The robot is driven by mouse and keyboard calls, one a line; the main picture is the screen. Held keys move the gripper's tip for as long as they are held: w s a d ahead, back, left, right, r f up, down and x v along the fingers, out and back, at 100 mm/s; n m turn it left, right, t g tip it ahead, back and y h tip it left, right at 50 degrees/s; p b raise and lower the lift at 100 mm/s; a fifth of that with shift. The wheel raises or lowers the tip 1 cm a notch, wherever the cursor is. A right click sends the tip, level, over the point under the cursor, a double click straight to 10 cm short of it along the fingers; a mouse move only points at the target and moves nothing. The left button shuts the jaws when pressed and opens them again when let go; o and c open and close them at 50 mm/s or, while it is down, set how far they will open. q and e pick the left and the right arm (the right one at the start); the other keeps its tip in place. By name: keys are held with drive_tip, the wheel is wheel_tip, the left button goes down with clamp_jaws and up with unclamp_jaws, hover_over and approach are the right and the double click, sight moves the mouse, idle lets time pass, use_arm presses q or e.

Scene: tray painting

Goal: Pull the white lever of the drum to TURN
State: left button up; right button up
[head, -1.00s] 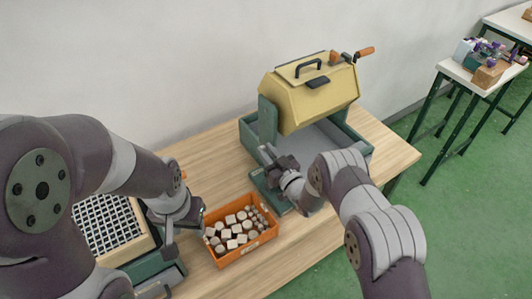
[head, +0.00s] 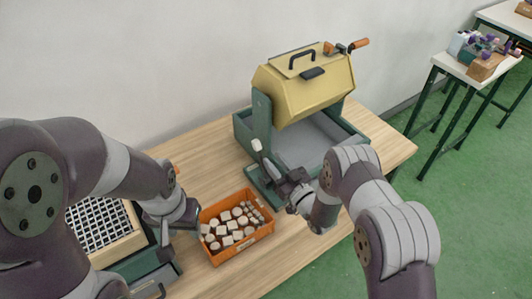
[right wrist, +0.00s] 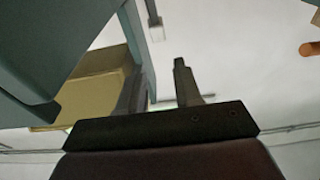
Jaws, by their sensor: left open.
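The yellow drum (head: 305,95) sits in a green frame on the wooden table. Its lever (head: 257,146) has a white tip and stands up, slightly tilted, at the frame's front left corner. A pale-tipped bar, apparently this lever, shows beyond the fingers in the right wrist view (right wrist: 156,32). My right gripper (head: 274,176) is just below and right of the white tip, close to the lever; I cannot tell if they touch. Its two fingers (right wrist: 162,85) are apart, with nothing held between them. My left gripper (head: 192,212) is open beside the orange bin, partly hidden. No TURN marking is legible.
An orange bin (head: 206,250) of pale blocks stands in front of the drum. A framed mesh screen (head: 133,242) is at the left, partly behind my left arm. A grey tray (head: 345,128) lies under the drum. A side table (head: 454,68) with bottles stands at the right.

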drive_tip(key=b+v, duration=0.1)
drive_tip(key=v, duration=0.5)
drive_tip(key=shift+s+d, duration=0.2)
drive_tip(key=shift+s, duration=0.1)
